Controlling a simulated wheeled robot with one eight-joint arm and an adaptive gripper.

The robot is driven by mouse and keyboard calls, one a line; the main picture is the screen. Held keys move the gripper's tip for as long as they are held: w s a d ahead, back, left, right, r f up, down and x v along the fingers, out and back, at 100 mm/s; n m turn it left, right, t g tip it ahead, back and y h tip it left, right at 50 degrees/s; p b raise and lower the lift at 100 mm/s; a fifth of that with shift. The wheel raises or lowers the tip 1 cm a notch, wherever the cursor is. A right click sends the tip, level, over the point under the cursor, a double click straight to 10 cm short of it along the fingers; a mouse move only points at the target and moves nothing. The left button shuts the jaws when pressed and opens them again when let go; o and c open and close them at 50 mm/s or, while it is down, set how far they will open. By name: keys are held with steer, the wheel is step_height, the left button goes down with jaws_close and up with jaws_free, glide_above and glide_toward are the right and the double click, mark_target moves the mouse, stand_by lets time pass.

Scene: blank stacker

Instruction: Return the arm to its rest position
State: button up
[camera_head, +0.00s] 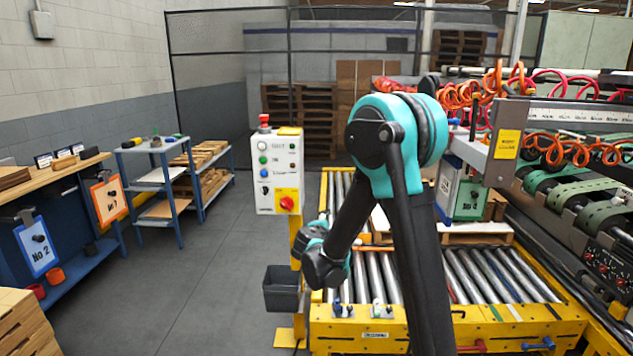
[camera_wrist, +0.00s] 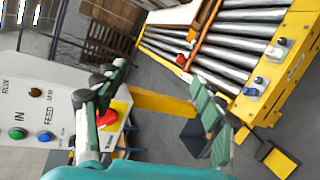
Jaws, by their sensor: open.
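My arm, teal and dark grey, rises in front of the roller conveyor (camera_head: 490,275) in the head view and bends down to the left. Its wrist end hangs beside the yellow post below the control box (camera_head: 278,170). The fingers cannot be made out clearly in the head view. In the wrist view my gripper (camera_wrist: 160,108) is open, its two green-and-dark fingers wide apart with nothing between them. The control box also shows close by on the left of the wrist view (camera_wrist: 30,105), partly behind one finger.
A dark bin (camera_head: 283,290) hangs on the post close to my wrist. The machine with orange coiled hoses (camera_head: 580,150) stands on the right. A blue workbench (camera_head: 75,265) and a blue shelf table (camera_head: 160,185) stand on the left. Grey floor (camera_head: 205,270) between is clear.

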steer(key=s+d+f+m+g, duration=0.3)
steer(key=s+d+m+g, duration=0.45)
steer(key=s+d, duration=0.75)
steer(key=s+f+m+g+y, duration=0.1)
steer(key=s+m, duration=0.4)
steer(key=s, duration=0.5)
steer(key=s+f+m+g+y, duration=0.1)
steer(key=s+f+m+y, duration=0.2)
steer(key=s, duration=0.7)
step_height(320, 180, down, 2)
steer(key=m, duration=0.2)
steer(key=shift+s+d+f+m, duration=0.2)
steer(key=shift+d+f+m, duration=0.05)
steer(key=shift+m, duration=0.1)
